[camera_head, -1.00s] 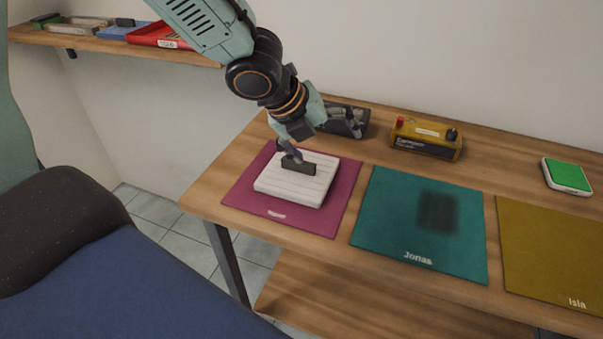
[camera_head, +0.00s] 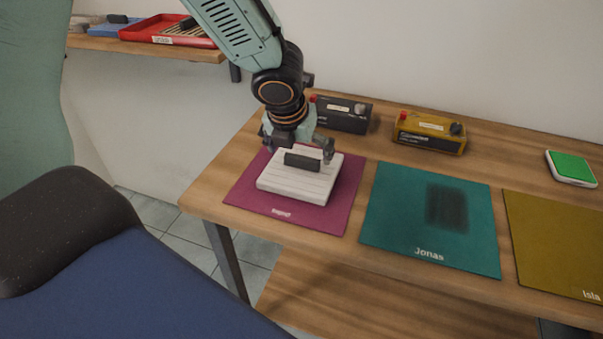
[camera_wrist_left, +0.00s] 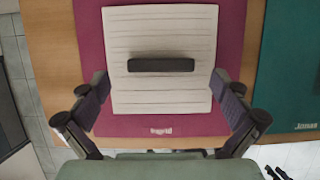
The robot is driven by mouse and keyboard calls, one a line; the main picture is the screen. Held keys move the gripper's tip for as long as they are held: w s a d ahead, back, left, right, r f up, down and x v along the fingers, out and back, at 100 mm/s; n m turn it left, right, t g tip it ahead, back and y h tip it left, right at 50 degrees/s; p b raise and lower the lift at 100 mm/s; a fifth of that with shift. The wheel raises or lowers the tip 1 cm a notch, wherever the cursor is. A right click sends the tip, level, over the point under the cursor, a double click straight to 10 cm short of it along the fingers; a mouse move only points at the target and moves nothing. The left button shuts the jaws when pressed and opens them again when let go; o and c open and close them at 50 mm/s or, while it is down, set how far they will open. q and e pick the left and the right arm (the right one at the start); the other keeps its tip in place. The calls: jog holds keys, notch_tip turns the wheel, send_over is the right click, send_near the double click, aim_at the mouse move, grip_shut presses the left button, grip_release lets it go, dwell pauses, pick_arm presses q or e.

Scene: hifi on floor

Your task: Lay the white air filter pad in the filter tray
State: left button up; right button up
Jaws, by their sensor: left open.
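The white air filter pad (camera_head: 270,183) lies flat on a magenta mat (camera_head: 335,210) at the left end of the wooden table. It has grooves and a dark bar handle (camera_head: 302,162) on top; the pad (camera_wrist_left: 135,100) and handle (camera_wrist_left: 160,65) also show in the left wrist view. My left gripper (camera_head: 297,148) is open above the pad. In the left wrist view its fingers (camera_wrist_left: 160,80) are spread wide on either side of the handle, apart from it. A red tray (camera_head: 150,30) with a white label, too small to read, sits on the wall shelf. My right gripper is not in view.
A teal mat (camera_head: 390,220) and an olive mat (camera_head: 550,240) lie to the right. A black box (camera_head: 345,115), a yellow box (camera_head: 430,130) and a green-topped pad (camera_head: 571,168) stand behind. The shelf (camera_head: 150,48) holds other items left of the red tray.

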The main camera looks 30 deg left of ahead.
aim_at(302, 166)
pick_arm(q)
jog(key=x, duration=0.2)
jog(key=shift+w+d+f+b, duration=0.1)
jog(key=shift+d+f+b, duration=0.05)
jog(key=shift+f+b, duration=0.15)
jog(key=shift+a, duration=0.25)
jog(key=shift+c, duration=0.3)
jog(key=shift+d+r, duration=0.1)
jog(key=shift+d, duration=0.15)
jog(key=c, duration=0.5)
jog(key=shift+a, duration=0.2)
jog(key=c, duration=0.6)
jog(key=shift+d+r, duration=0.1)
jog(key=shift+c, duration=0.9)
